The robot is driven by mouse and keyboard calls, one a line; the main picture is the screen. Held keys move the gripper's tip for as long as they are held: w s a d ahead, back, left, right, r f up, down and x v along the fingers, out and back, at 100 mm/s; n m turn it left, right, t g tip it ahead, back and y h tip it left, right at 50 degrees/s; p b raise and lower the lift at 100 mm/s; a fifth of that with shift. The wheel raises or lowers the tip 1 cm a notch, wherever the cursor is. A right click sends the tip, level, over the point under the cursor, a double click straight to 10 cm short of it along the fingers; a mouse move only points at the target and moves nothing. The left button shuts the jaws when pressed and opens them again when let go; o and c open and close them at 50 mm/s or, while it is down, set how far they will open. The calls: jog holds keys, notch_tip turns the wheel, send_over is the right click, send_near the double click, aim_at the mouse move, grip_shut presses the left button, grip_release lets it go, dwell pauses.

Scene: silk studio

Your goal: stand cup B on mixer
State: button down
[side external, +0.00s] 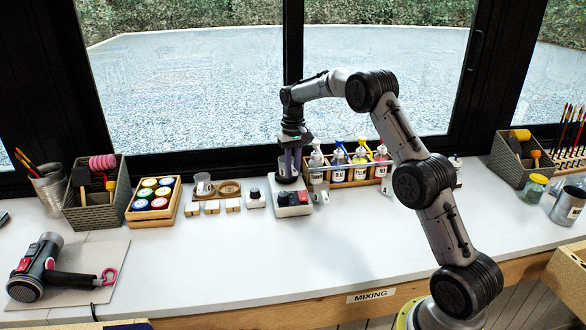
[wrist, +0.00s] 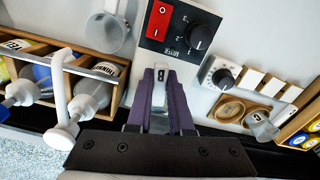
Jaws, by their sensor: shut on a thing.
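The mixer (side external: 292,202) is a light box with a dark front panel, standing at the back of the bench. Its red switch and black dial show on the panel in the wrist view (wrist: 181,30). My gripper (side external: 289,160) points down over the mixer's round dark plate. Its purple fingers (wrist: 161,88) are shut on a clear cup (wrist: 160,76) with a small label that looks like B. The fingers hide much of this cup. It looks upright, at or just above the plate; I cannot tell whether it touches.
Another clear cup (side external: 203,184) stands in a wooden tray to the left. A clear vessel (wrist: 106,36) is beside the mixer. A wooden rack of pump bottles (side external: 350,170) stands close on the right. A small dial box (side external: 254,198) is close left.

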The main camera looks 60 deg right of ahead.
jog(key=shift+f, duration=0.25)
jog(key=c, duration=0.7)
grip_release()
jog(key=shift+c, duration=0.2)
notch_tip(320, 180, up, 14)
